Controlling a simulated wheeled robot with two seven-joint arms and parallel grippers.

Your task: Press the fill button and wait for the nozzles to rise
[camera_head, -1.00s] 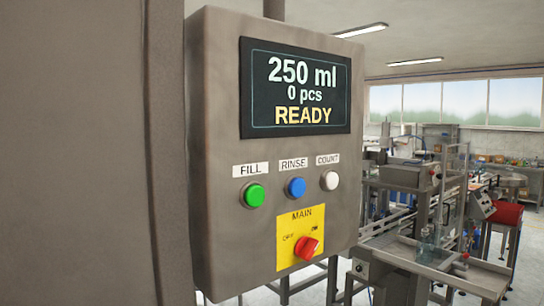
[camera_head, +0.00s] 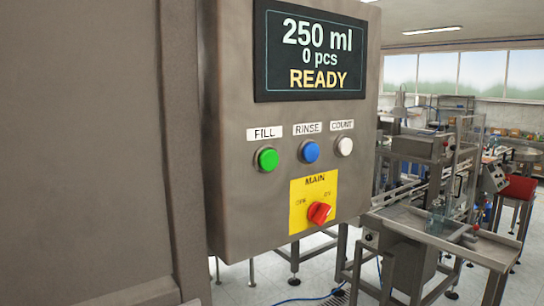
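The green fill button (camera_head: 267,158) is on the front of a grey control box (camera_head: 232,200), under a white label reading FILL. To its right are a blue RINSE button (camera_head: 309,151) and a white COUNT button (camera_head: 344,146). The screen (camera_head: 312,52) above reads 250 ml, 0 pcs, READY. A red rotary switch (camera_head: 320,213) sits on a yellow MAIN plate, its handle tilted. No nozzles can be made out clearly. Neither of my grippers is in view.
A large grey metal panel (camera_head: 85,140) fills the left side, close to the box. A metal machine with a conveyor and clear guards (camera_head: 440,190) stands behind at right. Tiled floor (camera_head: 270,275) shows below the box, with a blue cable on it.

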